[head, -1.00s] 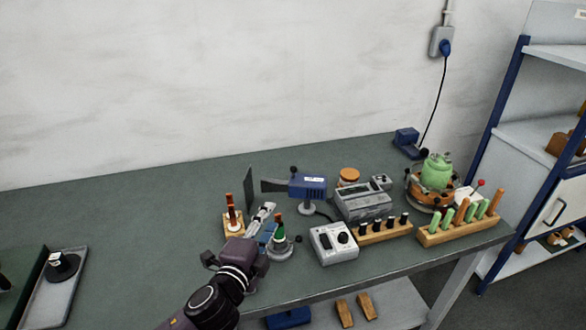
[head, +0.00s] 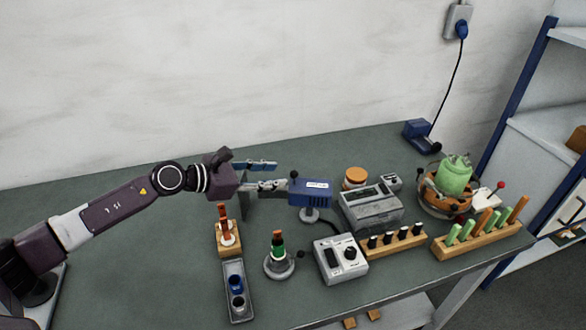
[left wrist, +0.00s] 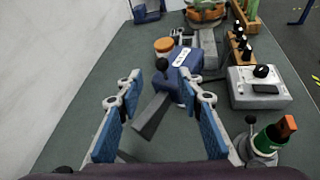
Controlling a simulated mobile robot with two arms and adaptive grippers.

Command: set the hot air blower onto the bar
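The hot air blower (head: 312,190) is a blue box with a white label, standing over a post on a round base (head: 309,213) on the bench. In the left wrist view the blower (left wrist: 188,60) lies ahead, with its dark nozzle (left wrist: 151,116) reaching back between the fingers. A black knob (left wrist: 162,64) is beside its body. My left gripper (head: 274,176) is at the blower's left end, open, its blue-padded fingers (left wrist: 160,88) apart on either side of the nozzle. I see no gap closed on it. I cannot tell which part is the bar. My right gripper is out of view.
A dark upright plate (head: 245,203) stands by my left gripper. A grey control box (head: 341,258), a larger grey unit (head: 371,209) and wooden racks (head: 482,234) stand to the right.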

